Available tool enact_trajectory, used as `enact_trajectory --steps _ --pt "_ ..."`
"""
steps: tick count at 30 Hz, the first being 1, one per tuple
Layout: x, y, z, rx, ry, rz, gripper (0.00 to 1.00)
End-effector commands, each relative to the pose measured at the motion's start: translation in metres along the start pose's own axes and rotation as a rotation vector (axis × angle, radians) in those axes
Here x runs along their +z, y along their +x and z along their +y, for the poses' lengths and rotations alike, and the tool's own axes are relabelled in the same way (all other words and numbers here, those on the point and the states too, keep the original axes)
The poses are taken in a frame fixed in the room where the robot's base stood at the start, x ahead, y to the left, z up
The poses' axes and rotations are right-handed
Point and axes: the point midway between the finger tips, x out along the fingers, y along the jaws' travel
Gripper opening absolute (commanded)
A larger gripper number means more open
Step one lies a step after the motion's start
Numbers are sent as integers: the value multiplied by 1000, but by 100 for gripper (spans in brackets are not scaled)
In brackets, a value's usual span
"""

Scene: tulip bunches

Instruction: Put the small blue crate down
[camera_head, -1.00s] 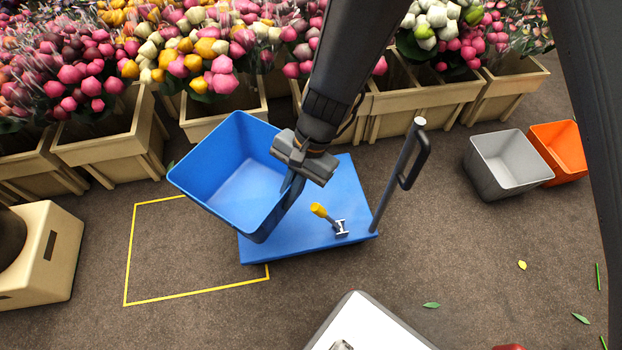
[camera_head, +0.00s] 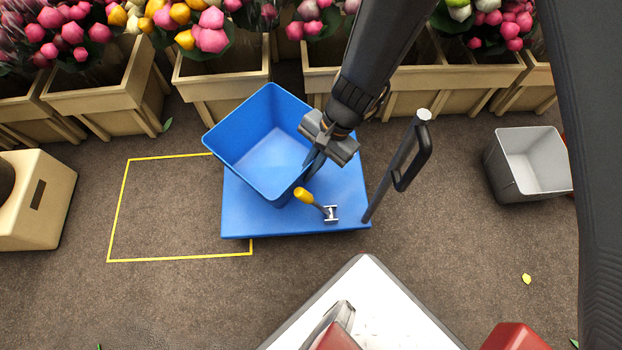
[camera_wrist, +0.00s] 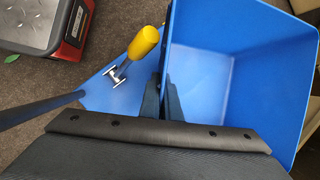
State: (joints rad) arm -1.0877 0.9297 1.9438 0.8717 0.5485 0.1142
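The small blue crate (camera_head: 265,145) is open-topped and looks empty. It is over the left part of a flat blue trolley platform (camera_head: 345,185), roughly upright. I cannot tell whether its base touches the platform. My gripper (camera_head: 313,163) is at the crate's right wall. In the wrist view, my gripper's dark fingers (camera_wrist: 162,100) stand on both sides of the crate's near wall, shut on it. The crate's inside (camera_wrist: 240,65) also shows there.
A yellow-handled lever (camera_head: 304,196) stands on the platform close to the crate. A dark upright handle (camera_head: 400,165) rises at its right end. A yellow floor outline (camera_head: 118,205) lies left, empty. Wooden flower planters (camera_head: 220,90) line the back; a grey crate (camera_head: 525,170) is right.

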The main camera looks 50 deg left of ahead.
Motion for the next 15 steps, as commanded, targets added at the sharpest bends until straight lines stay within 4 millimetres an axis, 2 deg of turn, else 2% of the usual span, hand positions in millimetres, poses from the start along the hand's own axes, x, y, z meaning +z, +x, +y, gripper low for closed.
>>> enact_trajectory --steps 1,3,11,15 --pt "-5 11 2 1 0 -1 0" --pt "-9 20 4 -1 1 0 0" --pt "-15 33 6 -2 1 1 0" --pt "-22 48 9 -2 1 0 0"
